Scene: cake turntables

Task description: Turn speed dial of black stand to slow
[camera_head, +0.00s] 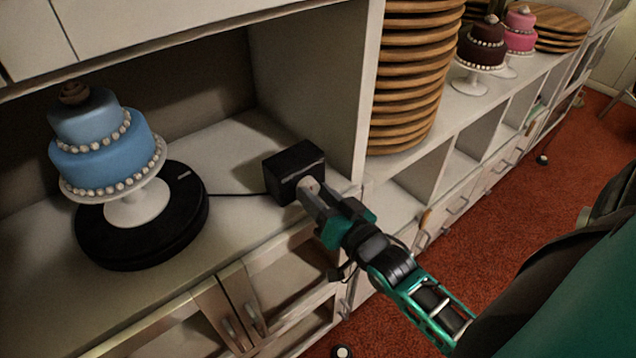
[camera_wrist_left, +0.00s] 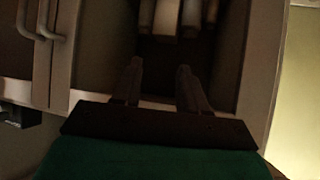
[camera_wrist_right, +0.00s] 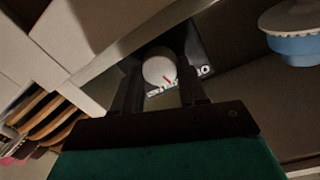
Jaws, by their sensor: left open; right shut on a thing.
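The black stand (camera_head: 140,237) is a round black turntable on the counter, with a blue two-tier cake (camera_head: 100,150) on a white pedestal on top. A cord runs from it to a black control box (camera_head: 290,166) at the counter's right. The box's round white speed dial (camera_wrist_right: 158,70) has a red pointer line and faces my right gripper. My right gripper (camera_head: 308,194) is shut on the dial, with one finger on each side of it in the right wrist view (camera_wrist_right: 158,92). My left gripper (camera_wrist_left: 157,75) is open and empty, facing cabinet fronts; it is not seen in the head view.
A tall stack of wooden boards (camera_head: 410,80) stands right of the partition wall (camera_head: 318,85). Brown and pink cakes (camera_head: 481,50) stand beyond it. Cabinet doors with handles (camera_head: 240,318) lie below the counter. Red carpet (camera_head: 500,230) is at right.

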